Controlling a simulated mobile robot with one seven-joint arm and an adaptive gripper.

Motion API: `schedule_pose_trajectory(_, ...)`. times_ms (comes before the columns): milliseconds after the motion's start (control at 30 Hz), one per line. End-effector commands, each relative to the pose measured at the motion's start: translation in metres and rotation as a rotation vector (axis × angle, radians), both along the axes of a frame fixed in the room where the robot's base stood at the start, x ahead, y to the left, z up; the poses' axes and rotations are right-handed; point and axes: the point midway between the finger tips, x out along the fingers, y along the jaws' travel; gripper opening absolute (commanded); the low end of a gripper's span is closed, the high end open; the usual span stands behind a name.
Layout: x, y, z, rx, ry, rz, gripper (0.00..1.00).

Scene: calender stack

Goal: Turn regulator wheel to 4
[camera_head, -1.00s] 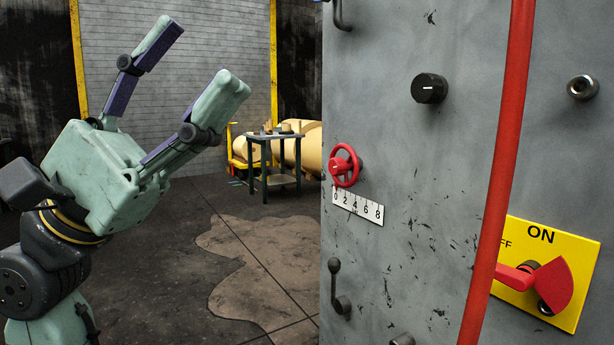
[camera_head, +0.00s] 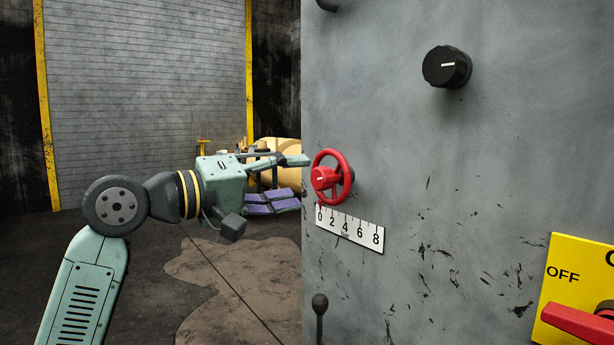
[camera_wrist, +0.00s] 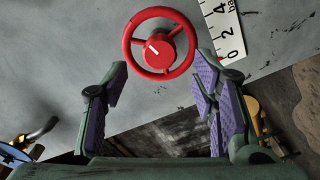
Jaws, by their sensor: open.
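The red regulator wheel (camera_head: 347,176) is mounted on the grey cabinet face, with a white line on its hub. The white scale (camera_head: 352,230) marked 0, 2, 4, 6, 8 is fixed just below it. A small red mark seems to sit at the 0 end. My gripper (camera_head: 297,182) is open and empty, just left of the wheel, with its fingers pointing at it. In the wrist view the wheel (camera_wrist: 133,53) shows beyond and between the spread fingertips (camera_wrist: 160,78), apart from them as far as I can tell. Part of the scale (camera_wrist: 222,25) shows at upper right there.
A black knob (camera_head: 447,67) sticks out up and right of the wheel. A dark lever (camera_head: 319,304) stands below the scale. A yellow plate with a red switch (camera_head: 582,323) is at lower right.

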Motion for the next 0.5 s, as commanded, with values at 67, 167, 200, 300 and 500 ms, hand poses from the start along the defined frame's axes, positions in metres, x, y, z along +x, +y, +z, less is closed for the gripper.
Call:
schedule_pose_trajectory(67, 0.007, -0.012, 0.001, 0.001, -0.001, -0.002, 0.53)
schedule_pose_trajectory(167, 0.015, -0.022, 0.001, -0.001, -0.001, -0.002, 0.53)
schedule_pose_trajectory(200, 0.017, -0.024, 0.001, -0.001, -0.002, -0.001, 0.53)
schedule_pose_trajectory(300, 0.021, -0.029, 0.001, -0.001, -0.002, -0.001, 0.53)
schedule_pose_trajectory(500, 0.022, -0.031, 0.001, -0.001, -0.001, -0.001, 0.53)
